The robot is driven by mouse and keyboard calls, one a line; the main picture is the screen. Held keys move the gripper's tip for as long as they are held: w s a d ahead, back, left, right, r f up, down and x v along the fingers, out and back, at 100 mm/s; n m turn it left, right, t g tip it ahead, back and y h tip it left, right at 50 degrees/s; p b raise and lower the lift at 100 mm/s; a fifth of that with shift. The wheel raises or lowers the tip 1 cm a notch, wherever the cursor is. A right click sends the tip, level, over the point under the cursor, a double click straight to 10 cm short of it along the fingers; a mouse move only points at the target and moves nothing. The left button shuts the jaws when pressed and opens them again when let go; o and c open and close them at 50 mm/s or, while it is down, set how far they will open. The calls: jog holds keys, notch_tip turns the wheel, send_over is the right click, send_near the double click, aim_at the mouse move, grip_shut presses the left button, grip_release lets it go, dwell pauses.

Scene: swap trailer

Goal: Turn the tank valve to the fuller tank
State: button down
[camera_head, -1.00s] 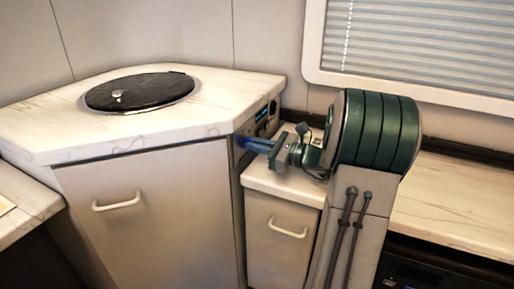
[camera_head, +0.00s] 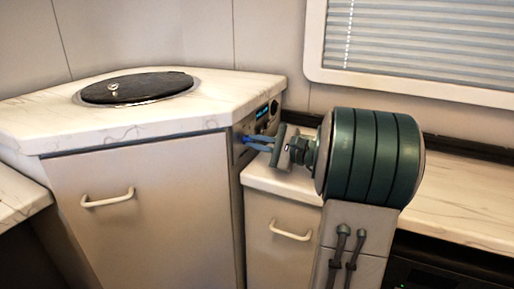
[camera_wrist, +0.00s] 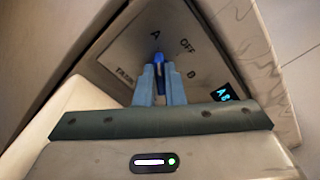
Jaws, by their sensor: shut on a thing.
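The tank valve is a dark blue handle (camera_wrist: 158,59) on a panel marked A, OFF, B and TANK in the wrist view. Its visible end points toward the letter A. My gripper (camera_wrist: 159,72) is shut on the handle, with one light blue finger on each side. In the head view my gripper (camera_head: 247,141) reaches the panel (camera_head: 238,138) on the side of the corner cabinet. The fingers hide the lower part of the handle. A small lit display (camera_wrist: 222,92) beside the valve shows an A with a figure I cannot read fully.
The corner counter (camera_head: 120,122) has a round black lid (camera_head: 137,88) on top. A lower counter (camera_head: 460,185) runs right, under a window with blinds (camera_head: 420,45). A drawer with a handle (camera_head: 291,231) is below my gripper.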

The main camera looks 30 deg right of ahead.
dwell(0.3)
jog(key=c, duration=1.5)
grip_release()
jog(key=p+v, duration=0.3)
jog(key=v, duration=1.1)
jog(key=shift+p, duration=0.4)
jog(key=shift+w, duration=0.1)
